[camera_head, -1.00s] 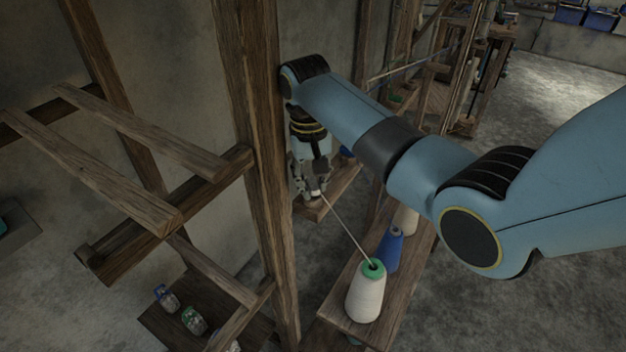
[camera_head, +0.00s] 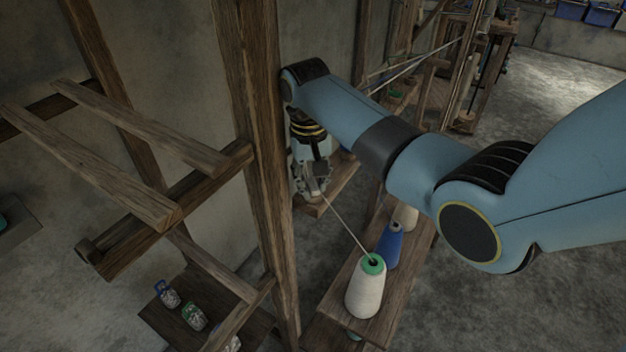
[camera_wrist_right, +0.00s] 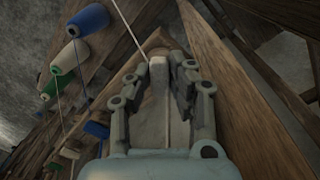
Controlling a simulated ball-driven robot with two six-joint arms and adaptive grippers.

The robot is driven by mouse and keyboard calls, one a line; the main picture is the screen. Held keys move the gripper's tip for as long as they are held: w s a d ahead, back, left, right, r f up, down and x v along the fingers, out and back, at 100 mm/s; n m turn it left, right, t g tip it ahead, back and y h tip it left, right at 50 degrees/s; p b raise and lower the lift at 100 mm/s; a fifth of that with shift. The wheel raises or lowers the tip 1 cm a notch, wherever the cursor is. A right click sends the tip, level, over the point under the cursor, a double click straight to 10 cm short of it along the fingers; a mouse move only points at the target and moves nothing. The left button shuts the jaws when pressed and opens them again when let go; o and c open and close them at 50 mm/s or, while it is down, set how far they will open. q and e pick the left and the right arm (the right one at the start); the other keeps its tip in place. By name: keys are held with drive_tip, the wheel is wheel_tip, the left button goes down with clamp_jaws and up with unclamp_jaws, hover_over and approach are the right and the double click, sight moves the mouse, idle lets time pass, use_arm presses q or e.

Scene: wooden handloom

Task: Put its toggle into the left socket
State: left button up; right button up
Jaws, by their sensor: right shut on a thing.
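My right gripper (camera_head: 310,190) hangs pointing down beside the dark upright post, above a small wooden ledge (camera_head: 338,188). In the right wrist view its fingers (camera_wrist_right: 172,68) are shut on a small pale block, which I take to be the toggle (camera_wrist_right: 158,72). A pale cord (camera_wrist_right: 129,27) runs from it to the top edge of that view. In the head view the cord (camera_head: 345,232) slants down to a white cone with a green top (camera_head: 366,290). I cannot make out the left socket in either view. My left gripper is not in view.
A blue cone (camera_head: 389,246) stands behind the white one on a wooden shelf (camera_head: 335,298). The upright post (camera_head: 262,180) stands close to the left of my gripper. Wooden rails (camera_head: 150,140) fill the left. Open floor (camera_head: 480,305) lies to the right.

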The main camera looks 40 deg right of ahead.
drive_tip(key=shift+r, duration=0.1)
idle(0.3)
drive_tip(key=o, duration=1.3)
drive_tip(key=shift+w+r, duration=0.1)
drive_tip(key=shift+r, duration=3.55)
